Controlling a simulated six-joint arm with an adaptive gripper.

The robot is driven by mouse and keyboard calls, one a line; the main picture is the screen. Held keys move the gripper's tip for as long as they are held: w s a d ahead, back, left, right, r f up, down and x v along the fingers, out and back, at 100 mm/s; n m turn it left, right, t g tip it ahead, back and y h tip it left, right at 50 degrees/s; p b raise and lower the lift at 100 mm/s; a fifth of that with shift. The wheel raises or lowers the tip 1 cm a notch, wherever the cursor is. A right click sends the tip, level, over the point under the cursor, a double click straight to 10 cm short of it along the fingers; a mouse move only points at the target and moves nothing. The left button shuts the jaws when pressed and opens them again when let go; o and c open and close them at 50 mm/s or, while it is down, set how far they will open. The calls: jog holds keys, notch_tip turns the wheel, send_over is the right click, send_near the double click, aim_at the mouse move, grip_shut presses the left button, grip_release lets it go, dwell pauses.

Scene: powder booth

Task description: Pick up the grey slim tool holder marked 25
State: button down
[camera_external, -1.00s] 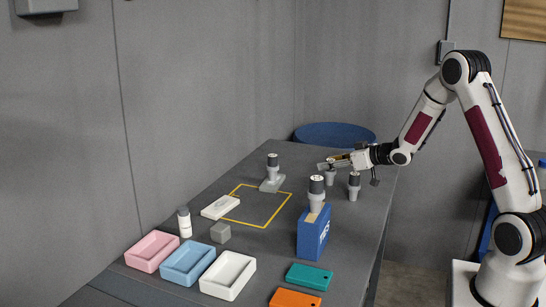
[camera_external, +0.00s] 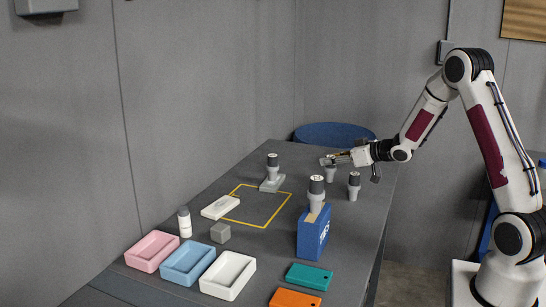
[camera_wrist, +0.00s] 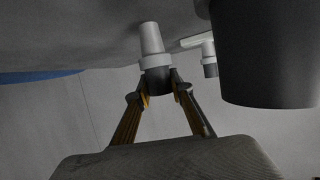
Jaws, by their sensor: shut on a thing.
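A slim tool holder (camera_external: 331,174) with a light grey tapered body is under my gripper (camera_external: 336,160) at the far right of the table. My gripper is shut on its dark end, which is between the fingers. In the wrist view the holder (camera_wrist: 152,42) shows upside down, its pale taper pointing up the picture, with my gripper (camera_wrist: 160,90) at its dark part. The number 25 cannot be read in either view. I cannot tell whether the holder still touches the table.
Similar dark-topped holders stand close by: one on the table (camera_external: 354,188), one on a blue box (camera_external: 314,234), one on a grey block (camera_external: 272,184). A large dark cylinder (camera_wrist: 262,50) fills the wrist view's right. Pink, blue and white trays (camera_external: 228,292) line the front.

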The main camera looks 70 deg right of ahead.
jog(key=shift+r, duration=4.5)
